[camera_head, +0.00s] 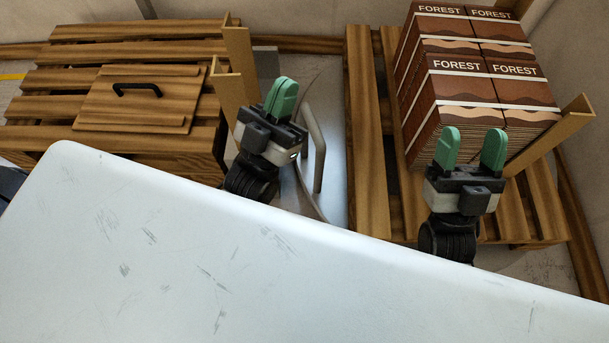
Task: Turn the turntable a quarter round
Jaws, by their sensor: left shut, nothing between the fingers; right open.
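Between the two pallets, partly behind my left gripper, a grey surface with a thin curved edge (319,205) and an upright grey bar handle (314,150) shows. It may be the turntable, but most of it is hidden and I cannot tell for sure. My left gripper (284,97) is shut and empty, its green fingers together, just left of the bar in the picture. I cannot tell whether it touches the bar. My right gripper (472,149) is open and empty, its green fingers apart in front of the box stack.
A wooden pallet (100,53) at the left carries a wooden panel (140,105) with a black handle. A second pallet (368,130) at the right carries stacked brown FOREST boxes (475,75). Wooden corner boards stand beside both. The lower view is blocked by white.

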